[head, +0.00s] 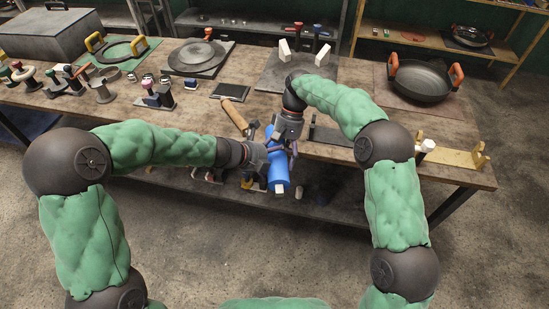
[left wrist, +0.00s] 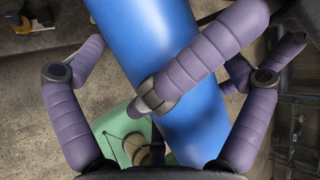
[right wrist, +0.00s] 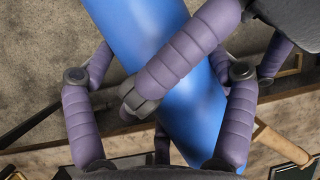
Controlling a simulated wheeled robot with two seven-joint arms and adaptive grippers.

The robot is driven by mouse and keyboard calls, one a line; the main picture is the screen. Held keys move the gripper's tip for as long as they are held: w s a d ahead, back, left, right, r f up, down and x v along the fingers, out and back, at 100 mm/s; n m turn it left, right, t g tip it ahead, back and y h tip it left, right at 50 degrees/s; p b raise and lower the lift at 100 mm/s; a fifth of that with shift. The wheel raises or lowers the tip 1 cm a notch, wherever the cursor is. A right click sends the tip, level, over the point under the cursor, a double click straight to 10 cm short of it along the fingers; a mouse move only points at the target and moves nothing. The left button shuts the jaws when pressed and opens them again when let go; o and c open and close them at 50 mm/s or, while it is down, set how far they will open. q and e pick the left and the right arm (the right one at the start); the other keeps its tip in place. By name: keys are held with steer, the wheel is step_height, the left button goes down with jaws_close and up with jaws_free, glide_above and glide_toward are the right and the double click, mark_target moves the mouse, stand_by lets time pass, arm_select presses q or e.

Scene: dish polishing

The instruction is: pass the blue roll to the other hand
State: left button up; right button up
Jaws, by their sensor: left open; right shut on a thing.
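The blue roll (head: 278,172) is held in the air in front of the table's near edge, tilted, with a pale end pointing down. My right gripper (head: 289,142) is shut on its upper part. My left gripper (head: 266,152) is open, with its fingers around the roll from the left, close below the right gripper. In the left wrist view the roll (left wrist: 145,30) crosses between the spread left fingers (left wrist: 160,85), and a purple finger lies across it. In the right wrist view the roll (right wrist: 140,30) runs between the right fingers (right wrist: 160,95). Some finger contacts are hidden.
The wooden table (head: 230,90) lies beyond the grippers. A wooden-handled tool (head: 233,116) lies just behind them. A pan with orange handles (head: 422,80) stands at the right, and a round dark plate (head: 197,57) at the back. The lower shelf holds several items.

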arm_select(q)
steer(key=c, duration=1.3)
steer(key=shift+r, duration=0.1)
steer(key=shift+c, duration=1.1)
arm_select(e)
steer(key=o, duration=1.5)
